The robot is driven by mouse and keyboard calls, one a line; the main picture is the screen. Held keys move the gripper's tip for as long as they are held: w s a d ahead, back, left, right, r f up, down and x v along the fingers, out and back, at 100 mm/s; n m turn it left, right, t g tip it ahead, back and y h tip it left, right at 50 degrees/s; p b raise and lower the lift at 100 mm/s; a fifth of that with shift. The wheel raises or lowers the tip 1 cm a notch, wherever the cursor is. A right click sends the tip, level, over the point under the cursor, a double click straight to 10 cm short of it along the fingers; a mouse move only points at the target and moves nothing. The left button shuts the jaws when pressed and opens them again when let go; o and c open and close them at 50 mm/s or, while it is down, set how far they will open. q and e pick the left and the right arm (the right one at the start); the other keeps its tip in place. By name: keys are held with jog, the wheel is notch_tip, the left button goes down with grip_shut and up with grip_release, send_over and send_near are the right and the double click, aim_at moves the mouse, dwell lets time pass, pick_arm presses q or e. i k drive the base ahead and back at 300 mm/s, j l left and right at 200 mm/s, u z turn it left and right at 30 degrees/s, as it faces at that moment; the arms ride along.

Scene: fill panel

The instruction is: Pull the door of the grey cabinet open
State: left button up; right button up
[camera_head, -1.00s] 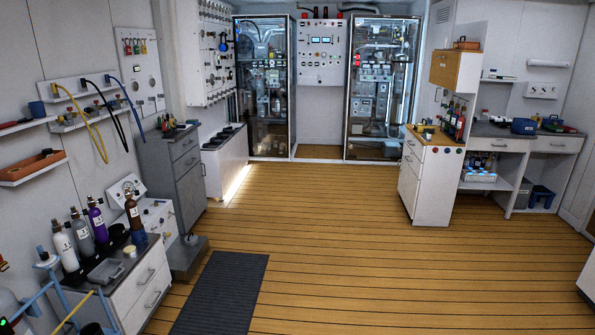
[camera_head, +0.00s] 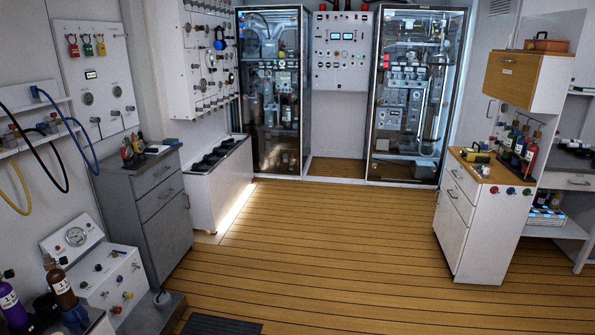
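The grey cabinet (camera_head: 150,220) stands against the left wall in the head view. It has a dark top with small bottles (camera_head: 132,148) and other small items on it. Neither of my grippers is in view.
The wooden floor (camera_head: 330,240) is clear in the middle. A white unit (camera_head: 222,180) stands just beyond the grey cabinet, and a white box with a gauge (camera_head: 100,270) in front of it. A white cabinet (camera_head: 475,225) stands right. Glass cabinets (camera_head: 415,95) line the back.

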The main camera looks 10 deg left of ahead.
aim_at(169, 233)
jog(key=i+u, duration=0.1)
jog(key=i, duration=0.55)
jog(key=i+u, duration=0.15)
jog(key=i, duration=0.45)
jog(key=i+l+u, duration=0.1)
jog(key=i, duration=0.55)
jog(key=i+l+u, duration=0.1)
jog(key=i, duration=0.5)
jog(key=i+j+u, duration=0.25)
jog(key=i, duration=0.3)
jog(key=i+u, duration=0.25)
jog(key=i, duration=0.3)
jog(key=i+l+u, duration=0.1)
jog(key=i+u, duration=0.15)
jog(key=i, duration=0.3)
jog(key=i+l+u, duration=0.25)
jog(key=i, duration=0.3)
jog(key=i+l+u, duration=0.25)
jog(key=i, duration=0.25)
